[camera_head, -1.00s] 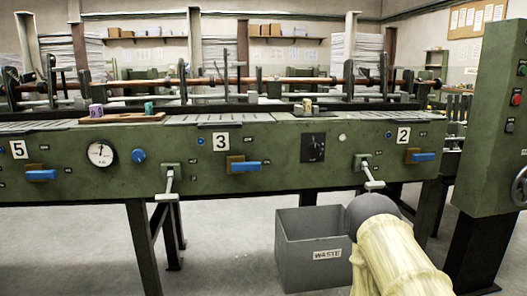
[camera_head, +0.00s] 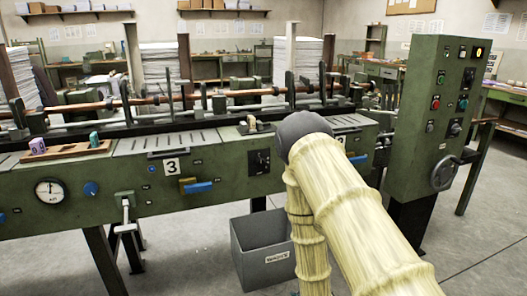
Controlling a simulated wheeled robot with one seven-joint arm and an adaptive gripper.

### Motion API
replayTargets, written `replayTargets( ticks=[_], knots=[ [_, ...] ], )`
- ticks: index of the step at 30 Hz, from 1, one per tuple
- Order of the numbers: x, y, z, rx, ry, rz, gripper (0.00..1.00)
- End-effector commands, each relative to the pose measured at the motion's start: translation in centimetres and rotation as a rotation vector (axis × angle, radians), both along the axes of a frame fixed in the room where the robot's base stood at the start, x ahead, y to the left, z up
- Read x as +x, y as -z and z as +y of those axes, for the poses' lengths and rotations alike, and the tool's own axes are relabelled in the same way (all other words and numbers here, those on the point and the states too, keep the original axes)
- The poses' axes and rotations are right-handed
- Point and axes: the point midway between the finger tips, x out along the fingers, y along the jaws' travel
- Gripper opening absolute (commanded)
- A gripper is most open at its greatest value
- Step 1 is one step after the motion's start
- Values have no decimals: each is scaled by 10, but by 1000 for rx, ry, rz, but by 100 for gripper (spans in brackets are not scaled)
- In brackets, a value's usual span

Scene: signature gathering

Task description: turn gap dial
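A green machine front carries several controls. A black square dial plate (camera_head: 259,162) sits right of the number 3 label (camera_head: 171,167); its markings are too small to read. A blue round knob (camera_head: 91,188) is beside a white round gauge (camera_head: 50,191) at the left. I cannot tell from the frame which of these is the gap dial. My arm, in a pale ribbed sleeve with a dark rounded joint, rises at the centre right and covers part of the machine front. My gripper is not visible.
A grey waste bin (camera_head: 262,250) stands on the floor below the machine. A green control cabinet (camera_head: 432,125) with buttons and a handwheel (camera_head: 445,173) stands at the right. A wooden tray (camera_head: 66,151) with small coloured pieces rests on the machine top. Open floor lies at lower right.

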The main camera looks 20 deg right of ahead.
Motion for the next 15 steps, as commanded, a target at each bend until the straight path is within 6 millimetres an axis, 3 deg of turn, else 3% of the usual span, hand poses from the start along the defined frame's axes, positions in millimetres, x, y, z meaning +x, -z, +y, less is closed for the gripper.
replayTargets(
  ticks=[1, 8, 15],
  knots=[
    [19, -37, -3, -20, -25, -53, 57],
    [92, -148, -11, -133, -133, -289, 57],
    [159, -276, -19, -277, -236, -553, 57]
  ],
)
